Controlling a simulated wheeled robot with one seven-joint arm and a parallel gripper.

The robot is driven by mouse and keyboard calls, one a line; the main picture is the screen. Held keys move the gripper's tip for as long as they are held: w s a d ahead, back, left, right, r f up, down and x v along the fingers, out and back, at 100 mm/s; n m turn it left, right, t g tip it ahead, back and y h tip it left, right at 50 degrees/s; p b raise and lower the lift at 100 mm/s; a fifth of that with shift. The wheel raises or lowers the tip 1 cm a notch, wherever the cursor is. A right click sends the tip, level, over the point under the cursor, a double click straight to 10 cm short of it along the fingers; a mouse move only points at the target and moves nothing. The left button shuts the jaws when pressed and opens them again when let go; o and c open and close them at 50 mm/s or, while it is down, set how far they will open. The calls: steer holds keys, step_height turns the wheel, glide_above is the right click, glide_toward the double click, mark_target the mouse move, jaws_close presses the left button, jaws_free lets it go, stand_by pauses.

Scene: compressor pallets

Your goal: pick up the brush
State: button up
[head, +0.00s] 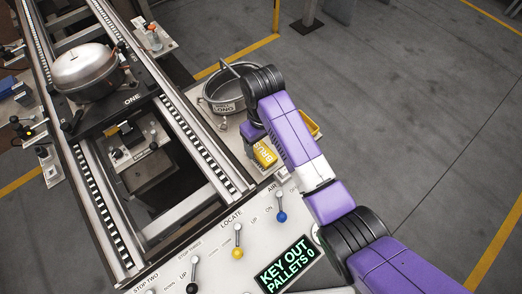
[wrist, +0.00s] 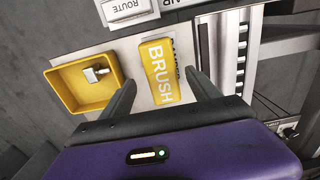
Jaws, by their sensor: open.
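The brush (wrist: 158,75) is a yellow block with the word BRUSH on it, on a pale panel in the wrist view. It also shows in the head view (head: 265,153), beside the lower end of my arm. My gripper (wrist: 163,84) is open and empty in the wrist view. Its two dark fingers are on either side of the brush, one to the left and one to the right. I cannot tell how far the fingertips are above the panel. In the head view the fingers are hidden by my arm.
A yellow tray (wrist: 58,77) with a small metal piece (wrist: 96,73) stands left of the brush. In the head view, a round grey pan (head: 207,103) stands behind the brush. A conveyor with a compressor (head: 83,68) runs at left; a lever panel (head: 215,258) is in front.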

steer(key=shift+s+a+f, duration=0.1)
steer(key=shift+a+f, duration=0.05)
steer(key=shift+f, duration=1.75)
steer(key=c, duration=1.5)
steer(key=shift+c, duration=0.2)
step_height(320, 180, up, 15)
steer(key=p, duration=0.4)
step_height(320, 180, up, 5)
glide_above(261, 149)
